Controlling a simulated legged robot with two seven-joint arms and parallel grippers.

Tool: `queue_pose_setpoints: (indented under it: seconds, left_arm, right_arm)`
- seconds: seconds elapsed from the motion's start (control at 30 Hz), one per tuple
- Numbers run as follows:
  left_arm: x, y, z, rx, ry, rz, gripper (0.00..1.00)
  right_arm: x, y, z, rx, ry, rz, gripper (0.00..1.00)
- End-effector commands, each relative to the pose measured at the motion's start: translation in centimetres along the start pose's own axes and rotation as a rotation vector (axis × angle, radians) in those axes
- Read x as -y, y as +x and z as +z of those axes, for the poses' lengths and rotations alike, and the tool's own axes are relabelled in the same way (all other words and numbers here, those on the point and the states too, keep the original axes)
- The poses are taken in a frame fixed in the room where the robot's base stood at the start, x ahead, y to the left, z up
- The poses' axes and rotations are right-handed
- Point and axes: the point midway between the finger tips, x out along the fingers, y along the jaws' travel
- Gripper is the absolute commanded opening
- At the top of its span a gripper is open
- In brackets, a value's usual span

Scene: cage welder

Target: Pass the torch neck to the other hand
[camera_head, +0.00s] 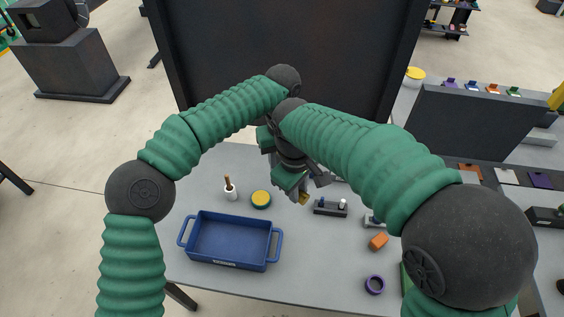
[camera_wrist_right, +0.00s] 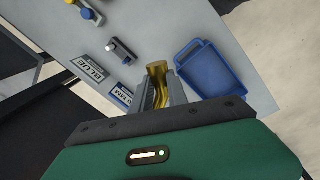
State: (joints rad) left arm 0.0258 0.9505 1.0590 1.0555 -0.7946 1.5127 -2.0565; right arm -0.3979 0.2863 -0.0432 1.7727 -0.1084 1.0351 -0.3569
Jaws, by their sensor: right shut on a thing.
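The torch neck (camera_wrist_right: 157,80) is a curved, brass-coloured tube. In the right wrist view it stands between the fingers of my right gripper (camera_wrist_right: 163,92), which is shut on it. In the head view my right gripper (camera_head: 301,193) hangs over the table with a small brass end of the neck (camera_head: 304,199) showing at its fingertips. My left arm comes in from the left and its far end passes behind my right arm. My left gripper's fingers are hidden there.
A dark panel (camera_head: 285,40) stands behind.

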Motion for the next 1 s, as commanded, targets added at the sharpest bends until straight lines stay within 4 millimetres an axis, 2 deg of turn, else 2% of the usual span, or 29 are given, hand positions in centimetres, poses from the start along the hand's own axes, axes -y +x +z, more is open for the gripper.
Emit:
queue_pose_setpoints:
  seconds: [0.07,0.1,0.3,0.57,0.67,0.77,1.0]
  left_arm:
    - [0.2,-0.1,-0.1,0.000,0.002,-0.005,0.00]
    - [0.2,-0.1,-0.1,0.000,0.002,-0.005,0.00]
    - [0.2,-0.1,-0.1,0.000,0.002,-0.005,0.00]
    - [0.1,-0.1,0.0,0.000,0.001,-0.003,0.00]
    - [0.1,-0.1,-0.1,0.000,0.001,-0.003,0.00]
    - [0.1,-0.1,-0.1,0.000,0.001,-0.003,0.00]
    - [0.1,-0.1,-0.1,0.000,0.001,-0.003,0.00]
  right_arm:
    - [0.2,-0.1,-0.1,-0.003,-0.005,-0.002,0.00]
    - [0.2,-0.1,-0.1,-0.003,-0.005,-0.002,0.21]
    - [0.1,0.0,-0.1,-0.003,-0.004,-0.002,0.45]
    - [0.1,-0.1,-0.1,-0.002,-0.003,-0.001,0.45]
    - [0.1,-0.7,-0.1,-0.003,-0.003,-0.001,0.45]
    - [0.0,-2.5,-0.2,-0.007,-0.003,0.001,0.45]
    - [0.0,-8.6,-0.3,-0.007,-0.003,0.000,0.45]
